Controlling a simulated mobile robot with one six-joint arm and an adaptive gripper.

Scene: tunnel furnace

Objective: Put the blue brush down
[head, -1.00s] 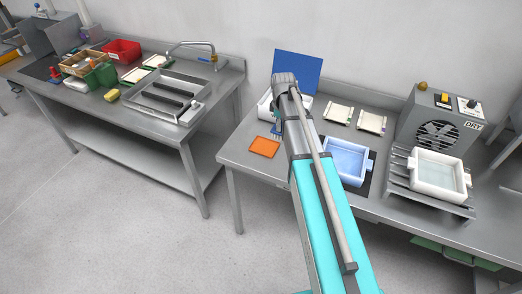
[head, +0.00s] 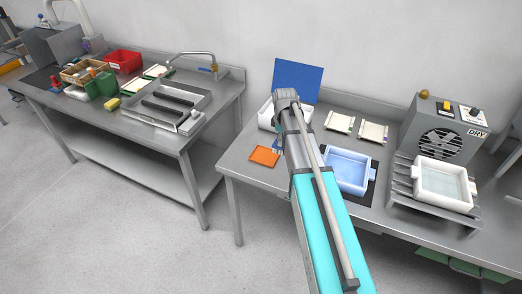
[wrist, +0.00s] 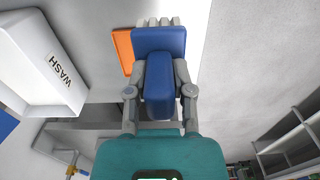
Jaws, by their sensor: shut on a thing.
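The blue brush (wrist: 160,80) is in my gripper (wrist: 160,92), seen in the wrist view. The fingers close on the sides of its blue handle. Its wider blue head and pale bristle tufts point to the top of that picture. In the head view only a small blue bit of the brush (head: 276,148) shows beside my arm, over the right table. My arm hides most of the gripper there. A flat orange pad (head: 263,156) lies on that table just left of the brush. In the wrist view the pad (wrist: 123,50) shows partly behind the brush head.
A white WASH container (wrist: 45,65) is beside the brush in the wrist view. A blue tray (head: 348,172) and a DRY unit (head: 445,130) with a white tray (head: 443,184) stand to the right. A blue panel (head: 297,80) rises behind. The left table (head: 150,125) holds a sink.

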